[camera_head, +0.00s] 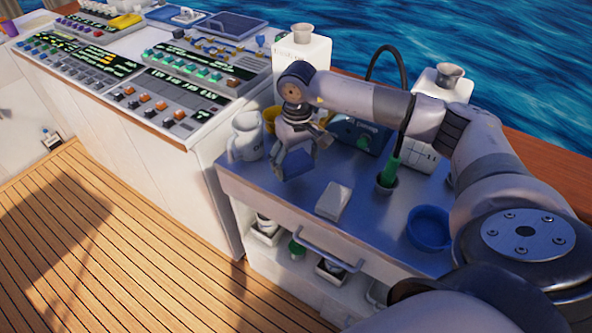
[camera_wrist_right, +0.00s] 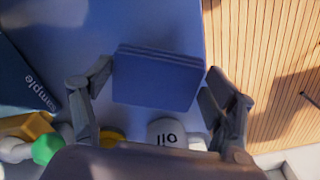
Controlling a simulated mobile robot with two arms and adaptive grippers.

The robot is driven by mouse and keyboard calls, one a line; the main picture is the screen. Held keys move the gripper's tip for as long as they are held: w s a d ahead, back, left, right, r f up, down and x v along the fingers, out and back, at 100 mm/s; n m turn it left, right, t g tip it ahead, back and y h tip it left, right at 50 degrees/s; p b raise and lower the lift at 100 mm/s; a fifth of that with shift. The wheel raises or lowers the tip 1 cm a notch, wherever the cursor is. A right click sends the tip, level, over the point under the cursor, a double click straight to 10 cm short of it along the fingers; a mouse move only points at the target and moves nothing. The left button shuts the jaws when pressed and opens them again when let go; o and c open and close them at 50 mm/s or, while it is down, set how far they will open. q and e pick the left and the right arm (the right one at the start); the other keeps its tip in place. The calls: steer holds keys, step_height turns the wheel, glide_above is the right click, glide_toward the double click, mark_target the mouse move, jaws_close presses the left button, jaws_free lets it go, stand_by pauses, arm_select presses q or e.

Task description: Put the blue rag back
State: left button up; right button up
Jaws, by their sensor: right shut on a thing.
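The blue rag (camera_head: 299,161) is a flat, folded, rounded rectangle held between the fingers of my right gripper (camera_head: 297,166). In the right wrist view the rag (camera_wrist_right: 157,78) spans the space between the two fingers, one at each side. The rag is over the left part of the blue worktop (camera_head: 365,207); I cannot tell whether it touches the top. The gripper's fingers point down. My left gripper is not in view.
A white oil jug (camera_head: 247,139) and a yellow container (camera_head: 270,117) stand left of the gripper. A teal sample box (camera_head: 357,135) is behind, a white block (camera_head: 333,202) in front, and a blue bowl (camera_head: 429,228) at right. A drawer handle (camera_head: 329,249) juts out in front.

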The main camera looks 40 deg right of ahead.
mark_target(296, 173)
steer(key=shift+f, duration=0.3)
step_height(296, 173, down, 4)
steer(key=shift+r+p, duration=0.25)
steer(key=shift+p, duration=0.05)
steer(key=shift+f, duration=0.2)
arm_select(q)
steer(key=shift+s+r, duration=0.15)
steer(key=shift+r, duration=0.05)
arm_select(e)
steer(key=o, duration=1.6)
